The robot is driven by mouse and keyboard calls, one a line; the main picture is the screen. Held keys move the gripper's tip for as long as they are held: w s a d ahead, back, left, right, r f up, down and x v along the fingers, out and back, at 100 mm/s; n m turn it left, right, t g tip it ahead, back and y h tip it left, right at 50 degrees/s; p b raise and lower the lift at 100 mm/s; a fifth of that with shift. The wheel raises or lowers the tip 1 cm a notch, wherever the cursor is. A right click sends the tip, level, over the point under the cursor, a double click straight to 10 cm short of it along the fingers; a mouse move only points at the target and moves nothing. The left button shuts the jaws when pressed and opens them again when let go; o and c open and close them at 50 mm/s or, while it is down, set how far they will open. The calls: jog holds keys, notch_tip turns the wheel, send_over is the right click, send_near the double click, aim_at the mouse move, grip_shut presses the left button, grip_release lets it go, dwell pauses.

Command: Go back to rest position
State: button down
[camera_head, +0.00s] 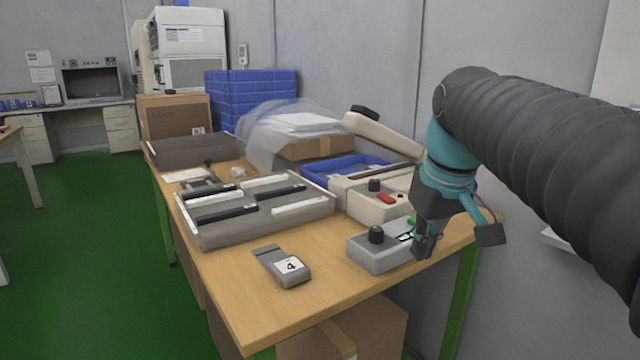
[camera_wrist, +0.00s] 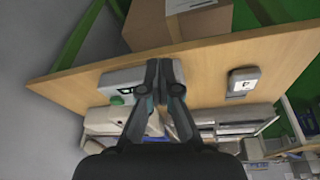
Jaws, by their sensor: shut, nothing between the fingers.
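My gripper (camera_head: 424,246) is shut and empty. In the head view it is at the right end of the wooden table (camera_head: 335,298), pointing down right beside the small grey box (camera_head: 372,257) with a black knob and a green part. In the wrist view my gripper (camera_wrist: 158,88) covers part of that grey box (camera_wrist: 122,78); whether it touches the box I cannot tell. My arm comes in from the right in the head view.
A grey device marked 4 (camera_head: 283,267) lies near the front edge. Behind are a grey tray (camera_head: 212,240) with black and white bars, a beige unit (camera_head: 378,207) with a red button, a blue tray (camera_head: 345,167) and blue crates (camera_head: 250,95). A wall (camera_head: 510,40) stands behind.

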jog(key=s+f+m+t, duration=0.2)
jog(key=s+f+m, duration=0.1)
jog(key=s+f, duration=1.1)
notch_tip(320, 180, down, 3)
jog(key=shift+d+f+m+h, duration=0.1)
jog(key=shift+d+m+h, duration=0.05)
jog(key=shift+m+h, duration=0.2)
